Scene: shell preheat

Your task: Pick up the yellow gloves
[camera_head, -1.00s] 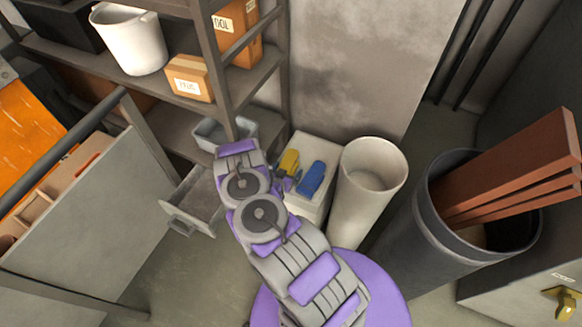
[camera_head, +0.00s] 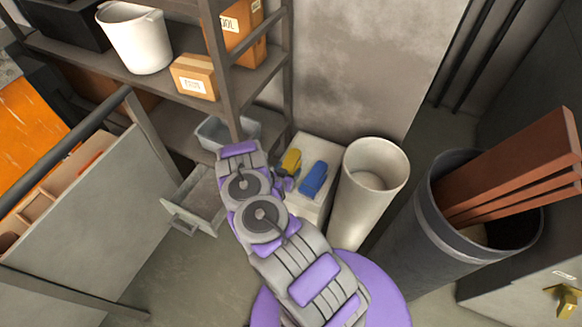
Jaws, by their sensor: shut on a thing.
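The yellow gloves (camera_head: 291,159) show as a small yellow shape on top of a white cabinet (camera_head: 312,205), partly hidden by my arm. My gripper (camera_head: 285,180) is at their near side, mostly hidden behind my own arm. It is shut on the yellow gloves, which are at about the height of the cabinet top. I cannot tell whether they are clear of the surface. A blue pair of gloves (camera_head: 314,179) lies just to the right on the same cabinet top.
An open drawer (camera_head: 197,205) juts out to the left. A shelf rack holds a grey bin (camera_head: 222,134), boxes (camera_head: 194,77) and a white bucket (camera_head: 136,40). A pale cylinder (camera_head: 365,195) and a dark barrel (camera_head: 440,225) with brown planks (camera_head: 525,165) stand to the right.

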